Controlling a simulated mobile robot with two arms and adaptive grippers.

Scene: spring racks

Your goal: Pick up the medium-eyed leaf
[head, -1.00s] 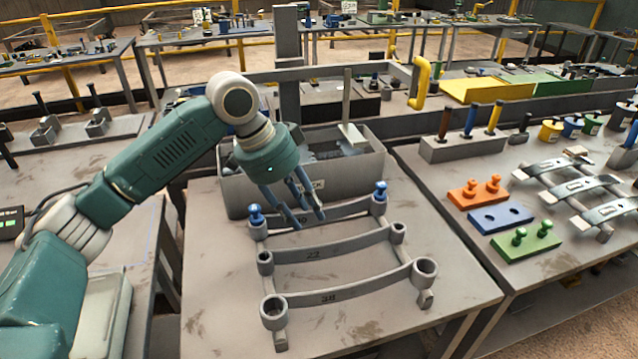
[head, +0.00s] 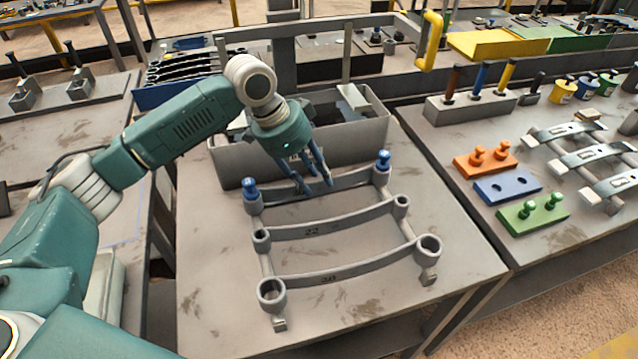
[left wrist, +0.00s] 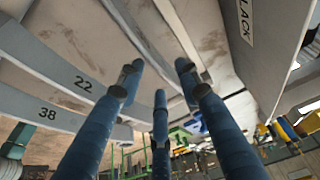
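The medium-eyed leaf (head: 330,228) is a grey curved strip marked 22, with an eye at each end. It lies in the middle of three leaves on a rack and also shows in the left wrist view (left wrist: 55,65). The large-eyed leaf (head: 345,270), marked 38, lies nearer. The small-eyed leaf (head: 355,181) lies at the back, with blue pins (head: 251,188) (head: 383,160) at its ends. My left gripper (head: 314,187) is open, its blue fingers spread above or at the back leaf; the exact height is unclear. Nothing shows between the fingers. My right gripper is not in view.
A grey bin (head: 350,140) stands behind the rack. A table at right holds orange (head: 486,160), blue (head: 507,188) and green (head: 533,214) blocks and another strip rack (head: 590,157). The front of the rack's table is clear.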

